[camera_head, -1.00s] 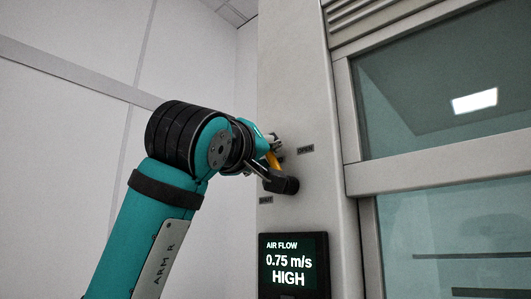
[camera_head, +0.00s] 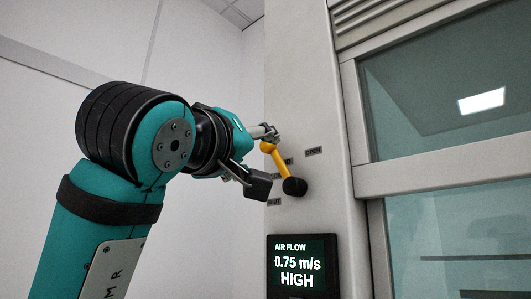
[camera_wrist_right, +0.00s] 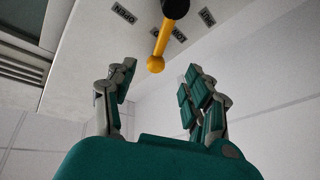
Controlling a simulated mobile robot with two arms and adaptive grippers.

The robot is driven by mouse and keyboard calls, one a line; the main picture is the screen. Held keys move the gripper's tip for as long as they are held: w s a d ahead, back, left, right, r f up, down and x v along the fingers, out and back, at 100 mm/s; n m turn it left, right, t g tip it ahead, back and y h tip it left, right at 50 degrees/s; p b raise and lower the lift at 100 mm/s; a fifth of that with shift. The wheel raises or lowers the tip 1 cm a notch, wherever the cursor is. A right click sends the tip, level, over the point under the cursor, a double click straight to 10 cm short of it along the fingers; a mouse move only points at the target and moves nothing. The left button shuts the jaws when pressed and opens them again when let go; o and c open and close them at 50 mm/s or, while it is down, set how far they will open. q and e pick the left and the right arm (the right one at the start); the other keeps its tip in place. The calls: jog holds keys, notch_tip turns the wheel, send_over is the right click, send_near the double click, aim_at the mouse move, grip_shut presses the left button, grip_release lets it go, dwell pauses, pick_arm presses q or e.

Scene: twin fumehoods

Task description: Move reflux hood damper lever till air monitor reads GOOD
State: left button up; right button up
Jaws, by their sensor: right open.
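The damper lever (camera_head: 279,161) is a yellow bar with a black round hub at its lower right end, on the grey hood post. Its yellow tip points up and left. In the right wrist view the lever (camera_wrist_right: 160,47) hangs from the hub, its ball tip just ahead of the fingers. My right gripper (camera_head: 263,157) is open, its fingers apart on either side of the tip's line; in the wrist view the gripper (camera_wrist_right: 158,80) shows a gap around nothing. The air monitor (camera_head: 304,265) reads 0.75 m/s HIGH. My left gripper is not in view.
An OPEN label (camera_head: 313,152) sits above right of the hub and a SHUT label (camera_head: 274,202) below left. A middle label is partly hidden by the lever. The hood's glass sash (camera_head: 440,100) is at the right. A white wall is behind my arm.

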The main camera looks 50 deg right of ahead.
jog(key=v, duration=0.5)
dwell(0.6)
